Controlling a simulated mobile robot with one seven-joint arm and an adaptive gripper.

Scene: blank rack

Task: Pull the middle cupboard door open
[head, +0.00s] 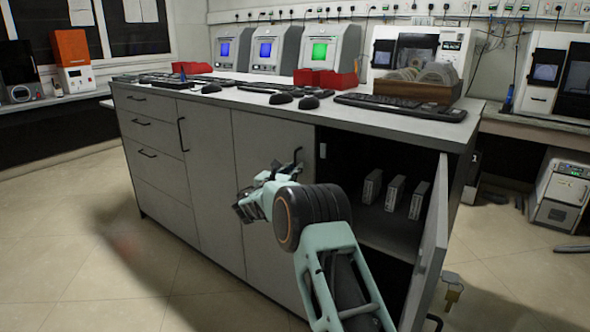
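The middle cupboard door (262,150) is a grey panel in the front of the long counter, and it looks shut. Its dark bar handle (298,157) stands near its upper right edge, just above my arm's end. My gripper (243,207) is in front of this door, to the left of and below the handle, pointing left. It looks apart from the handle. Whether its fingers are open or shut is unclear at this angle. My wrist and forearm hide the door's lower right part.
The right cupboard door (432,245) stands swung open, beside my forearm. Several pale boxes (395,193) stand on the shelf inside. The left door (205,175) and drawers (155,135) are shut. The floor (120,270) on the left is clear.

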